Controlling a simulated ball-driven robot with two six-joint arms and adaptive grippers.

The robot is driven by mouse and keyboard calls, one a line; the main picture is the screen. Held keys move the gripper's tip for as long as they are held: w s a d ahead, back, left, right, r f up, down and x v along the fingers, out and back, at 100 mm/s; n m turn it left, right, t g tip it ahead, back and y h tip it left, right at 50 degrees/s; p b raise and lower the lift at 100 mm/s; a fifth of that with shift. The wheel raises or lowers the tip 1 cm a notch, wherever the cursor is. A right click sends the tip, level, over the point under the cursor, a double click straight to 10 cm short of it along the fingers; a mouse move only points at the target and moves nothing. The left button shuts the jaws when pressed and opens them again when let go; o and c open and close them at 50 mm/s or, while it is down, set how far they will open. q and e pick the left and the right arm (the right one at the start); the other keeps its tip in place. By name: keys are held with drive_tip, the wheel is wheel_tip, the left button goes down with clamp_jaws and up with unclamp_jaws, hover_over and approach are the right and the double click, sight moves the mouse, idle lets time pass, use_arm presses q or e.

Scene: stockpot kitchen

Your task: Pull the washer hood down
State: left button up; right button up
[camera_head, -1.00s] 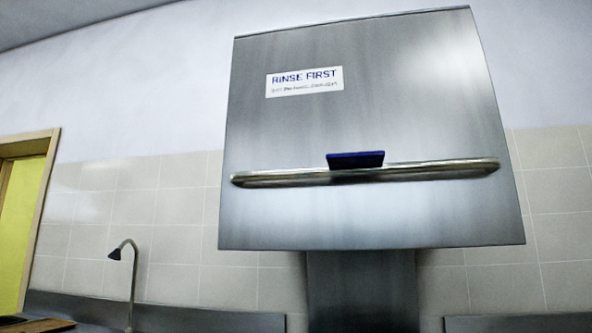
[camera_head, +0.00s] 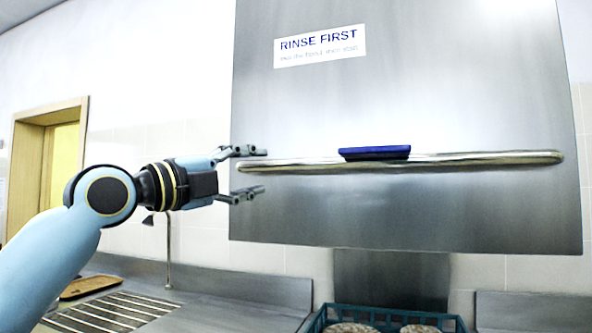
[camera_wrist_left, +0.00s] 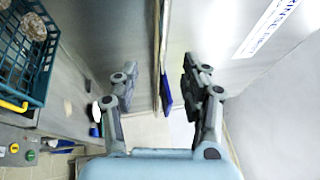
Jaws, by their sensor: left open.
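The steel washer hood (camera_head: 400,220) is raised, in the middle and right of the head view. A long bar handle (camera_head: 480,160) runs across its front, with a blue grip piece (camera_head: 374,153) on it. My left gripper (camera_head: 252,172) is open and empty at the left end of the bar, one finger above the bar's level and one below. In the left wrist view, the bar (camera_wrist_left: 157,50) and blue grip piece (camera_wrist_left: 166,95) lie between the open fingers (camera_wrist_left: 163,88). I cannot tell whether the fingers touch the hood. My right gripper is not in view.
A teal rack (camera_head: 460,322) with round items stands below the hood. A ridged steel drainboard (camera_head: 105,312) with a brown board (camera_head: 90,286) lies at lower left. A thin faucet (camera_head: 168,250) rises behind my left arm.

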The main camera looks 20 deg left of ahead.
sight(288, 164)
use_arm(q)
drive_tip(key=p+x, duration=0.3)
drive_tip(key=x, duration=0.6)
drive_tip(key=shift+w+d+r, duration=0.1)
drive_tip(key=shift+w+r, duration=0.1)
drive_tip(key=shift+w, duration=0.1)
drive_tip(key=shift+w+d+p, duration=0.25)
drive_tip(key=shift+w+p, duration=0.1)
drive_tip(key=shift+w, duration=0.15)
clamp_jaws()
drive_tip(key=shift+f, duration=0.1)
